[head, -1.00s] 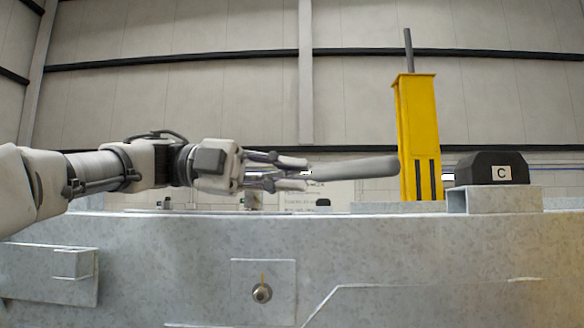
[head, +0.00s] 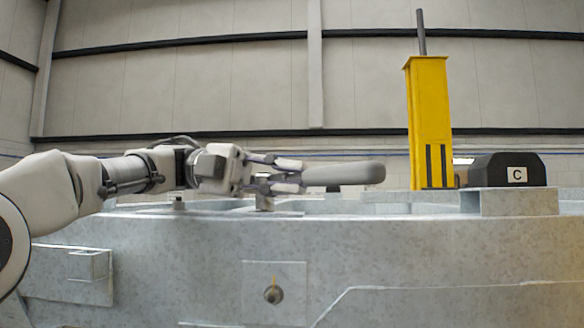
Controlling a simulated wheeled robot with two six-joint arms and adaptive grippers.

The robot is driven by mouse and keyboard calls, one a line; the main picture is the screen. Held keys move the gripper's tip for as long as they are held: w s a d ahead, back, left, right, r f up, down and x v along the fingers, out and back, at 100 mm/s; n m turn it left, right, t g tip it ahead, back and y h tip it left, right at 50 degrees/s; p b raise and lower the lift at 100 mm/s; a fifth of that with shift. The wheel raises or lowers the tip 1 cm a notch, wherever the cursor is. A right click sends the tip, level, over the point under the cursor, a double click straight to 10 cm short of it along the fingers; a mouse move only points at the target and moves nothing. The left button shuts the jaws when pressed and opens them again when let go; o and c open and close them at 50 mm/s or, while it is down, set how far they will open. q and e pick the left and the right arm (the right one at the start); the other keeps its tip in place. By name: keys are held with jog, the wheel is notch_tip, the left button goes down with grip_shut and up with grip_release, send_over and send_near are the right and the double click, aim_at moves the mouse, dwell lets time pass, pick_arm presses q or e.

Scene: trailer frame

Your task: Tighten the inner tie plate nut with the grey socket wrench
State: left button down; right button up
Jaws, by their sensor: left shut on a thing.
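My left gripper (head: 290,176) comes in from the left above the grey trailer frame. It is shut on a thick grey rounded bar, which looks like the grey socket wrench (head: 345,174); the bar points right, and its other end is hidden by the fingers. A nut or stud (head: 273,294) with an orange mark sits on a square plate (head: 290,270) on the near face of the frame, well below the gripper. I cannot tell if this is the inner tie plate nut. My right gripper is not in view.
The grey frame (head: 400,245) spans the picture's width. A yellow post (head: 429,115) with a grey rod stands behind its top at right. A black block marked C (head: 500,170) sits beside it near a grey box section (head: 515,202). A small bracket (head: 90,264) juts out at left.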

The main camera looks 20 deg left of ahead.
pick_arm(q)
jog(key=shift+s+a+r+m+g, duration=0.15)
jog(key=shift+m+g, duration=0.15)
jog(key=shift+g, duration=0.2)
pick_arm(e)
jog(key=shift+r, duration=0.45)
pick_arm(q)
jog(key=shift+s+a+r+m+g+p, duration=0.1)
jog(key=shift+s+a+m+g+p, duration=0.2)
jog(key=shift+m+g+p, duration=0.45)
jog(key=shift+a+f+g+y+p, duration=0.2)
jog(key=shift+g+y+p, duration=0.2)
jog(key=shift+g, duration=0.15)
jog(key=shift+s, duration=0.1)
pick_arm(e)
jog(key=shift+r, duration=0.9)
